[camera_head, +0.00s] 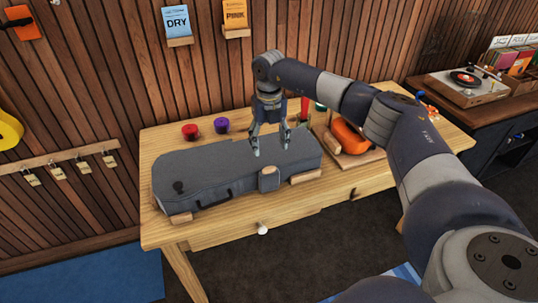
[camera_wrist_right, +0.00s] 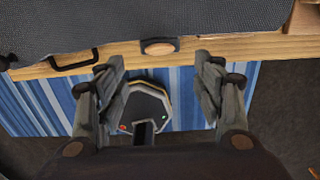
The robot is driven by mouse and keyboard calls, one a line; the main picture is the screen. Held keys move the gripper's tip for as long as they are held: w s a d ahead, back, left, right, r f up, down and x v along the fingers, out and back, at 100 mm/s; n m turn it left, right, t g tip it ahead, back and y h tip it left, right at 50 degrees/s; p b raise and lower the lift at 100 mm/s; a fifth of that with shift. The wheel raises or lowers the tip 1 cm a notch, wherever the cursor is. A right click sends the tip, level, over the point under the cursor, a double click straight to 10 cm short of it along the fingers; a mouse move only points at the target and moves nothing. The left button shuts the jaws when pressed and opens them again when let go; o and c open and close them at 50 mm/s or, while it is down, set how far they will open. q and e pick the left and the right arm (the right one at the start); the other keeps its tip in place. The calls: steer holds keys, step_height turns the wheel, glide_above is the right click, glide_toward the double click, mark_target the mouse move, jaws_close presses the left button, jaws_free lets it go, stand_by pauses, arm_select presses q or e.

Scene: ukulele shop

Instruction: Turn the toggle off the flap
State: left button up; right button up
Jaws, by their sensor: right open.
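A grey ukulele case (camera_head: 225,165) lies closed on the wooden table. A small grey flap (camera_head: 269,180) hangs over its front side, right of the black handle (camera_head: 213,200). In the right wrist view a tan oval piece on a dark backing (camera_wrist_right: 159,47) shows at the case's front edge; it looks like the toggle on the flap. My right gripper (camera_head: 270,146) is open and empty above the case, behind the flap in the head view. In the wrist view its fingers (camera_wrist_right: 160,72) are spread to either side of the toggle, apart from it. My left gripper is out of view.
Wooden blocks (camera_head: 181,218) show at the case's front edge. Red (camera_head: 190,131) and purple (camera_head: 221,125) round items stand behind the case. An orange object (camera_head: 349,137) sits at the right. A white knob (camera_head: 262,229) is on the drawer front.

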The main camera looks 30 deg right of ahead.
step_height(320, 180, up, 3)
steer(key=shift+f, duration=0.2)
stand_by(0.4)
